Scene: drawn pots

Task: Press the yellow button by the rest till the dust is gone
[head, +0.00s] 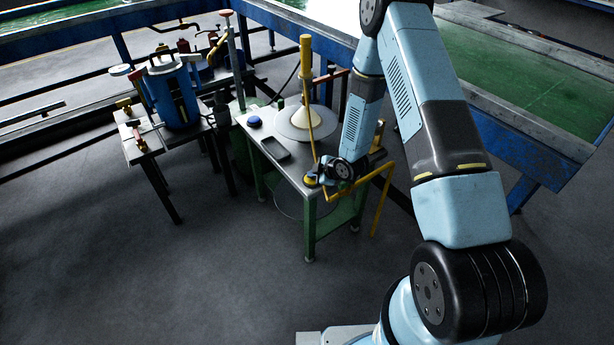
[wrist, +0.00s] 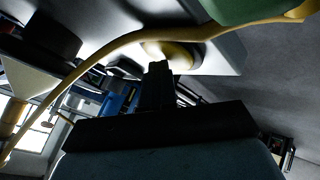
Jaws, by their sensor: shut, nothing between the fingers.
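The yellow button (head: 311,181) is at the front corner of a small metal-topped table with green legs (head: 309,235). In the wrist view the round yellow button (wrist: 181,54) sits on a pale surface just beyond my fingertips. My gripper (head: 322,177) is shut and empty. In the wrist view its dark fingers (wrist: 159,72) overlap the button's edge; I cannot tell whether they touch it. A yellow bent bar (head: 355,188) runs close beside my gripper, and it crosses above the fingers in the wrist view (wrist: 110,48). No dust can be made out.
The table also holds a grey disc with a pale cone (head: 304,121), a tall yellow post (head: 306,75), a blue knob (head: 254,121) and a dark shallow tray (head: 275,149). A second table with a blue pot (head: 175,98) stands left. The floor in front is clear.

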